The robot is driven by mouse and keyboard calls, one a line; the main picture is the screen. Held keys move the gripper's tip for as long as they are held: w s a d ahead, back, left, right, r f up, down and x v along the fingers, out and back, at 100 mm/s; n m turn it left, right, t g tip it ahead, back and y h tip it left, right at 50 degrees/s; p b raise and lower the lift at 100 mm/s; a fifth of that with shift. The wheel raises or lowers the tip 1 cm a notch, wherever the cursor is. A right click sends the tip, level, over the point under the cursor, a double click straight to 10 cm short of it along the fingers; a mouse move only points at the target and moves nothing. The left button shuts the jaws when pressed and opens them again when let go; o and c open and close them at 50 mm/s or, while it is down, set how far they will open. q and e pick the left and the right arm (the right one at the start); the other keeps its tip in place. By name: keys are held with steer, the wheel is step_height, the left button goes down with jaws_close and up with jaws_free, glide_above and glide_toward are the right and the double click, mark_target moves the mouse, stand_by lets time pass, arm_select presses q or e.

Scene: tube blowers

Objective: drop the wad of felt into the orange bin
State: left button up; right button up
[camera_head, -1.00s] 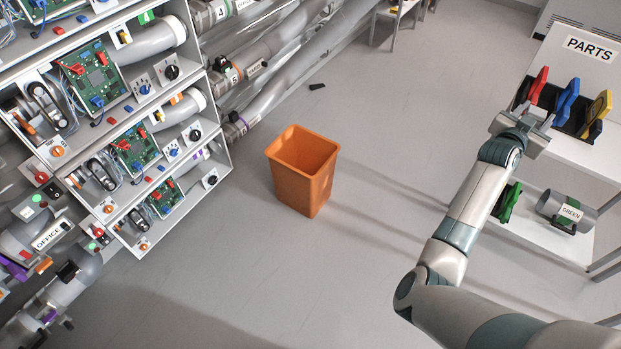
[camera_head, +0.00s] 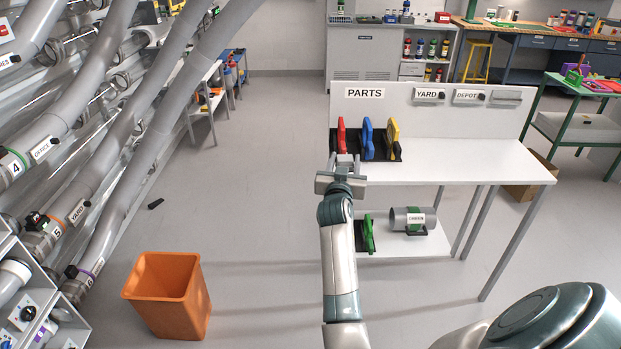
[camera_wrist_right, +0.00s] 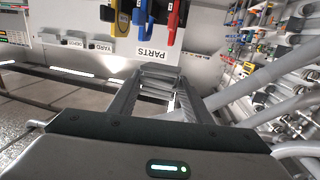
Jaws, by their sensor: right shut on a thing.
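The orange bin (camera_head: 168,296) stands on the floor at the lower left of the head view, its open top facing up. My right gripper (camera_head: 345,163) is by the front left edge of the parts table, well to the right of the bin and not over it. In the right wrist view its fingers (camera_wrist_right: 160,90) are shut on a small grey piece (camera_wrist_right: 160,72), which I take for the wad of felt; its shape is hard to make out. In the head view the wad cannot be told apart from the gripper. My left gripper is not in view.
The white parts table (camera_head: 450,165) bears a black rack with red, blue and yellow pieces (camera_head: 367,138) close to my right gripper. Its lower shelf holds a green piece and a grey tube (camera_head: 413,220). Grey pipes (camera_head: 110,130) fill the left. Floor between bin and table is clear.

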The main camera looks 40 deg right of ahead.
steer(key=s+a+n+t+y, duration=0.1)
steer(key=s+a+n+y, duration=0.2)
steer(key=s+a, duration=0.4)
steer(key=s+a+n+t+y, duration=0.2)
steer(key=s+a+y, duration=0.3)
steer(key=a, duration=1.2)
steer(key=s+a+n+t+y, duration=0.2)
steer(key=s+a+n+y, duration=0.2)
steer(key=s+a, duration=0.6)
steer(key=shift+s+a+y, duration=0.15)
steer(key=shift+a+y, duration=0.15)
steer(key=shift+a, duration=0.95)
